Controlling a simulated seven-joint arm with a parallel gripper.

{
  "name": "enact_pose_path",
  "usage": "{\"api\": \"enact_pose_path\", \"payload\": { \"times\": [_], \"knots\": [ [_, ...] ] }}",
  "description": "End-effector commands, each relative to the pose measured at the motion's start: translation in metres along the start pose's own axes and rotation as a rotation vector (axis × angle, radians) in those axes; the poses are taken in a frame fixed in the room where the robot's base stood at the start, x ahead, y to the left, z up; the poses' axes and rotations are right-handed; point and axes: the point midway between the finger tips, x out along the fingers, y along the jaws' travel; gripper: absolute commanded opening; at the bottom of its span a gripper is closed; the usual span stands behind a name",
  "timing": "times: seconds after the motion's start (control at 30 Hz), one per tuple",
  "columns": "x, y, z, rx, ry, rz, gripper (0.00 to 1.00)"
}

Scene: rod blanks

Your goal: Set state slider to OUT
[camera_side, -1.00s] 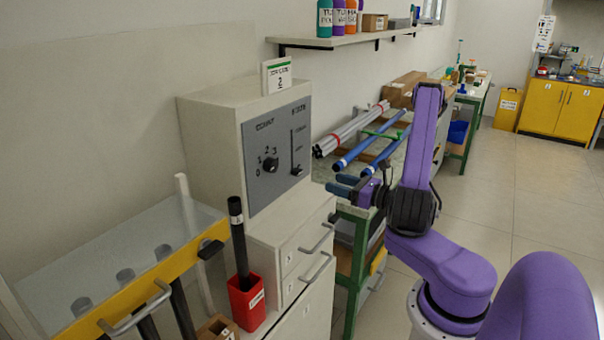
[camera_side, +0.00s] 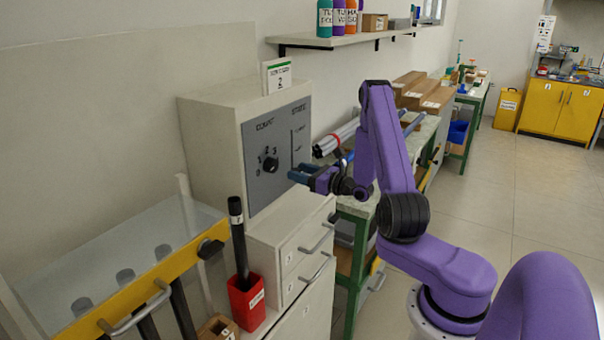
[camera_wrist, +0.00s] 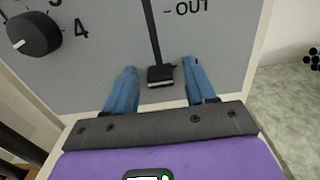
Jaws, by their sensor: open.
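The state slider's dark knob (camera_wrist: 160,76) sits at the bottom of its vertical slot on the grey panel (camera_wrist: 102,62) in the wrist view. The "OUT" mark (camera_wrist: 192,6) is to the right of the slot, higher than the knob. My gripper (camera_wrist: 160,68) is open, with one blue finger on each side of the knob and a gap showing on both sides. In the side view my gripper (camera_side: 297,172) is at the lower right of the panel (camera_side: 262,140) and hides the knob there.
A round count dial (camera_side: 271,163) is on the panel left of the slider; it also shows in the wrist view (camera_wrist: 34,33). Drawers (camera_side: 300,255) are below the panel. A red holder (camera_side: 247,300) with a dark rod stands at the front. Rods (camera_side: 340,138) lie on the bench behind my arm.

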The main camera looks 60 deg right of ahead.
Motion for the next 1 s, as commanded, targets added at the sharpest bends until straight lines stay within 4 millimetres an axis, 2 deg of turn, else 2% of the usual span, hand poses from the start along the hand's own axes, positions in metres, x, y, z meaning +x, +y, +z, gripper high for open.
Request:
{"api": "enact_pose_path", "payload": {
  "times": [0.13, 0.3, 0.57, 0.8, 1.0],
  "knots": [
    [0.000, 0.000, 0.000, 0.000, 0.000, 0.000, 0.55],
    [0.000, 0.000, 0.000, 0.000, 0.000, 0.000, 0.00],
    [0.000, 0.000, 0.007, -0.002, -0.001, 0.001, 0.00],
    [0.000, 0.000, 0.041, -0.005, -0.004, 0.001, 0.00],
    [0.000, 0.000, 0.058, -0.003, -0.002, 0.000, 0.00]
  ]
}}
